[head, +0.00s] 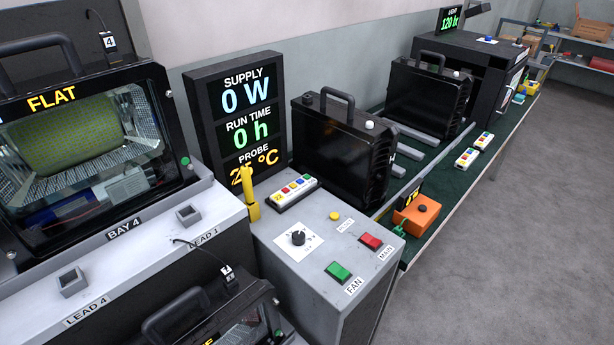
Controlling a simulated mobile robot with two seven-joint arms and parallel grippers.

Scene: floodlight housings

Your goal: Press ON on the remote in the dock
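A white remote (292,192) with red, blue, green and yellow buttons lies at the back of the grey cabinet top, right of a yellow upright handle (249,196). I cannot make out a dock around it or read its button labels. Two similar white remotes, a nearer one (467,157) and a farther one (484,141), lie on the green bench top. Neither of my grippers is in view.
The grey cabinet top (300,216) carries a black knob (298,238), a green FAN button (338,271) and a red MAIN button (370,241). A display (240,115) reads 0 W, 0 h. Black housings (345,150) stand behind. Grey floor (520,250) is free at right.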

